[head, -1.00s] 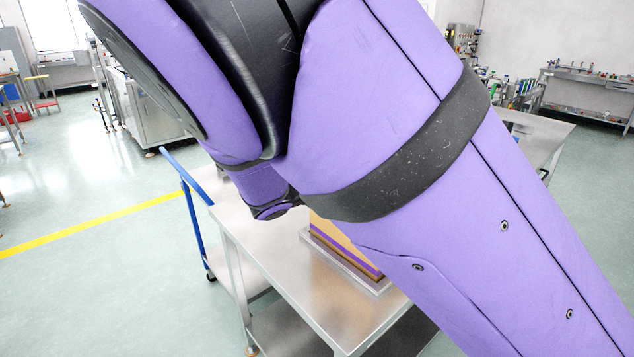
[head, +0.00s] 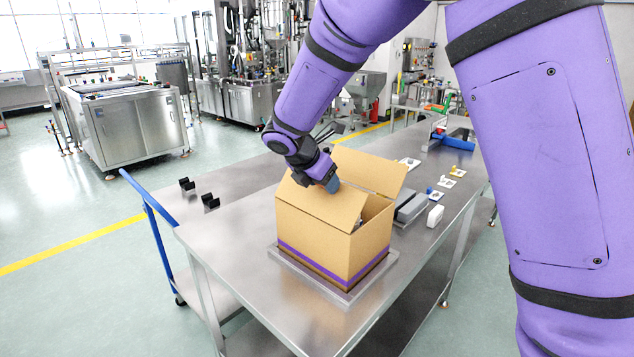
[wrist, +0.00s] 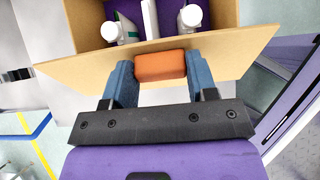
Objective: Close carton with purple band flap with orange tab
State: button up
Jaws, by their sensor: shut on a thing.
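The carton with the purple band (head: 310,255) stands upright on a low metal tray on the table. Its near flap (head: 327,200) slants up over the opening, and another flap (head: 368,172) stands raised at the back right. In the wrist view the flap (wrist: 220,65) carries an orange tab (wrist: 160,66). My gripper (wrist: 160,75) has its blue fingers on either side of the tab and is shut on it. In the head view my gripper (head: 333,184) is at the flap's upper edge, and the tab is hidden. White-capped items (wrist: 190,16) lie inside the open carton.
The tray (head: 285,262) frames the carton's base. To its right are a grey case (head: 411,206), a white block (head: 436,215) and small cards with parts (head: 447,183). Two black brackets (head: 210,202) stand at the left. The table's near left is clear.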

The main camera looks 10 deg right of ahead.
jog(key=shift+w+d+f+g+y, duration=0.4)
jog(key=shift+w+d+g+y, duration=0.15)
jog(key=shift+d+y, duration=0.3)
jog(key=shift+w+d+f+g+y, duration=0.3)
jog(key=shift+d+f+g+y, duration=0.25)
jog(key=shift+f+y, duration=0.3)
jog(key=shift+w+d+f+g+y, duration=0.4)
jog(key=shift+f+g+y, duration=0.3)
jog(key=shift+y, duration=0.3)
jog(key=shift+w+d+f+g+y, duration=0.25)
jog(key=shift+d+f+g+y, duration=0.3)
jog(key=shift+f+y, duration=0.3)
jog(key=shift+r, duration=0.1)
jog(key=o, duration=1.3)
jog(key=shift+a, duration=0.1)
notch_tip(320, 180, up, 11)
jog(key=shift+w+d, duration=0.35)
jog(key=shift+d, duration=0.1)
